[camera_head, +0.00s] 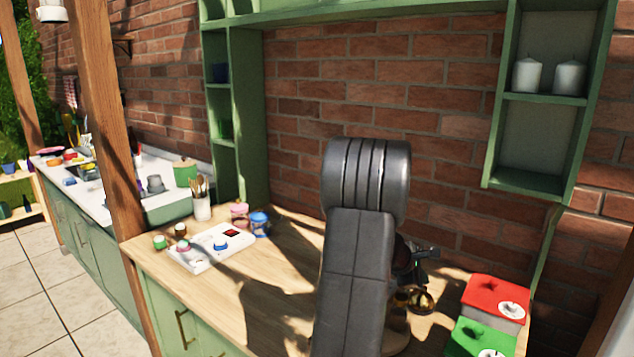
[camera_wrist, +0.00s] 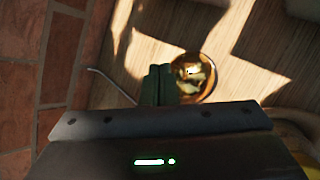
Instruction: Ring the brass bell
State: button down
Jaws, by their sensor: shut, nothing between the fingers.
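The brass bell (camera_head: 421,302) is on the wooden tabletop, just right of my arm in the head view. In the wrist view it shows as a round golden shape (camera_wrist: 196,88), lit by a patch of sun. My gripper (camera_head: 421,283) is above and close to the bell; the arm hides part of this area. In the wrist view my gripper's fingers (camera_wrist: 158,72) are together and empty, just left of the bell. I cannot tell whether they touch it.
A red box (camera_head: 494,291) and a green box (camera_head: 470,340) stand right of the bell. A white button panel (camera_head: 212,262) lies on the left. A brick wall (camera_head: 440,130) rises behind, with a green shelf (camera_head: 538,185) at right. A thin bent rod (camera_wrist: 108,82) shows beside my fingers.

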notch_tip(320, 180, up, 6)
jog(key=p, duration=0.4)
jog(key=shift+f, duration=0.15)
dwell(0.7)
